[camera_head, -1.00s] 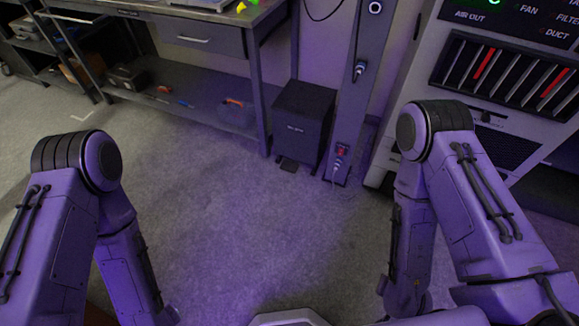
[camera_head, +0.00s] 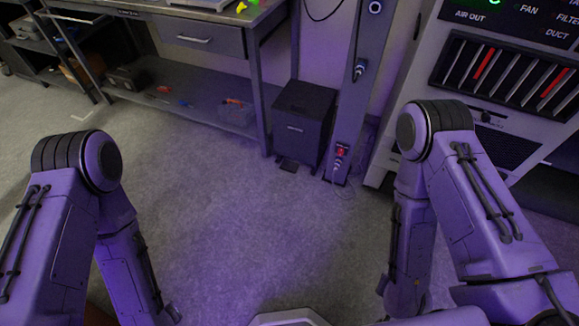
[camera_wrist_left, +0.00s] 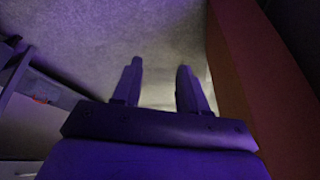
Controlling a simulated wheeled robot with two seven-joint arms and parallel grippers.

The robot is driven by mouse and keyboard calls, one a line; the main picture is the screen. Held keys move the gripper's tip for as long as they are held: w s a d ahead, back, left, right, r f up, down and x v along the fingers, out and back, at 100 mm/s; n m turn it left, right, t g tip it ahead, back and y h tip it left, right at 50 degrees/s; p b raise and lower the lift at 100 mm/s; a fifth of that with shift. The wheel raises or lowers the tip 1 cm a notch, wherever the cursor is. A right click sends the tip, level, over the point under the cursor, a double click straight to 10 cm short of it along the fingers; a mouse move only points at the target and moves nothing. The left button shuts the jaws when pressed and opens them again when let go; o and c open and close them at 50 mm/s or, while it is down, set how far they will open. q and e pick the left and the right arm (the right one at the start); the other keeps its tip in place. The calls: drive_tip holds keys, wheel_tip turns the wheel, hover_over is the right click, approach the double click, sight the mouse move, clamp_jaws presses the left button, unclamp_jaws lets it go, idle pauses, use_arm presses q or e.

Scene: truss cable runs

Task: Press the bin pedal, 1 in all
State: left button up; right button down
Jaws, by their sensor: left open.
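A dark box-shaped bin (camera_head: 303,118) stands on the floor in the head view, between the workbench and a grey post. Its small dark pedal (camera_head: 289,165) sticks out low at the front, close to the floor. My left gripper (camera_wrist_left: 158,75) shows in the left wrist view with its two fingers apart and nothing between them, over bare floor. In the head view both my arms hang down at the sides, well short of the bin, and neither gripper shows there.
A workbench (camera_head: 205,38) with a drawer and lower shelf stands left of the bin. A post (camera_head: 362,95) with plugged cables stands right of it, beside a vented cabinet (camera_head: 505,75). A loose cable lies at the post's foot. The floor (camera_head: 220,210) before the bin is clear.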

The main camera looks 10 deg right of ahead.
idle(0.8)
use_arm(q)
clamp_jaws()
idle(1.5)
